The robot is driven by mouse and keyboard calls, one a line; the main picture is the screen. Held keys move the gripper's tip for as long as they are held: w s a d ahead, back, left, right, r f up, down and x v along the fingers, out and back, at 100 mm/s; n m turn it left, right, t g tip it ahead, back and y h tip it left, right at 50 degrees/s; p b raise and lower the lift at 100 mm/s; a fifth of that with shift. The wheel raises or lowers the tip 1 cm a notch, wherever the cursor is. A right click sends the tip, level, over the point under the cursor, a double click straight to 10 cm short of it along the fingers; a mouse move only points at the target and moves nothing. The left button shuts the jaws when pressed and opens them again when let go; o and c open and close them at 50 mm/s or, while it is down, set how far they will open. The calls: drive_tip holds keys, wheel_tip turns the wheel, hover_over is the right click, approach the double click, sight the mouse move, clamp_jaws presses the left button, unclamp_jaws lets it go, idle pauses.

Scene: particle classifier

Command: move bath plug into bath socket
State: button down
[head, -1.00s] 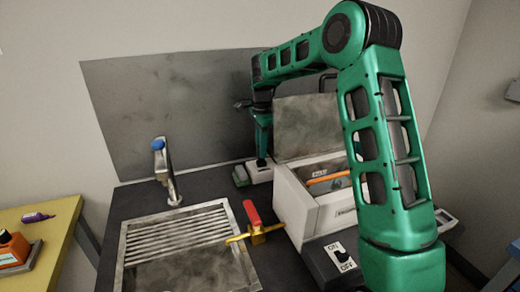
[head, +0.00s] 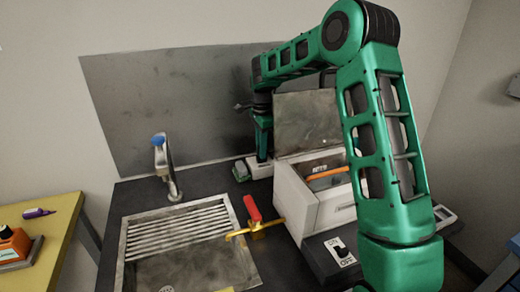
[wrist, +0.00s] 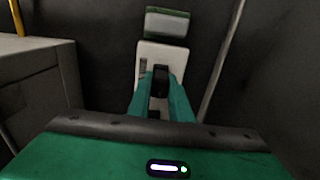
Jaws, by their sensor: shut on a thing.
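My gripper (head: 263,156) points down at the back of the dark counter, beside the white box. In the wrist view its green fingers (wrist: 161,88) are shut on a small black piece (wrist: 161,76), which I take to be the bath plug. The piece is over a white block (wrist: 148,56), likely the bath socket, with a dark slot showing left of the fingers. The block also shows in the head view (head: 257,170). The fingers hide where piece and block meet, so I cannot tell whether the piece is seated.
A green-edged grey piece (wrist: 167,23) lies at the block's far end. The white box (head: 298,202) stands close by, with an orange stick inside. A red-handled valve (head: 253,208), a sink (head: 122,252) and a tap (head: 161,160) are to the left. A metal panel (head: 170,100) stands behind.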

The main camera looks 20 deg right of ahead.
drive_tip(key=shift+f, duration=0.2)
drive_tip(key=c, duration=1.5)
unclamp_jaws()
drive_tip(key=shift+c, duration=0.2)
wheel_tip(320, 180, up, 11)
drive_tip(key=shift+w+f, duration=0.1)
drive_tip(key=shift+f, duration=0.05)
